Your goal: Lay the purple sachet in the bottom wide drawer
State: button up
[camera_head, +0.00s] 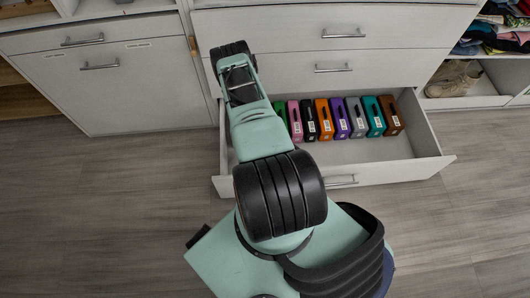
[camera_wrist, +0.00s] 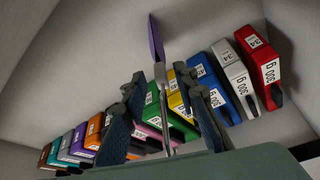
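The purple sachet (camera_wrist: 155,38) shows almost edge-on in the wrist view, as a thin upright strip with a pale lower part. It stands between the two fingers of my gripper (camera_wrist: 163,88). The fingers are spread, with a visible gap on each side of the strip; I see no clear contact. Whether the sachet rests on the drawer floor is unclear. The bottom wide drawer (camera_head: 395,172) is pulled open in the head view. My arm covers its left part, and the fingers and sachet are hidden there.
A row of several coloured packs (camera_head: 341,118) stands along the back of the drawer; it also shows in the wrist view (camera_wrist: 222,85). The drawer's front floor is bare at the right. Closed drawers (camera_head: 340,45) rise above. Shoes (camera_head: 455,80) sit in a cubby at right.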

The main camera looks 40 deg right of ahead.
jog(key=p+v, duration=0.2)
jog(key=v, duration=0.6)
jog(key=shift+r, duration=0.3)
jog(key=shift+a, duration=0.2)
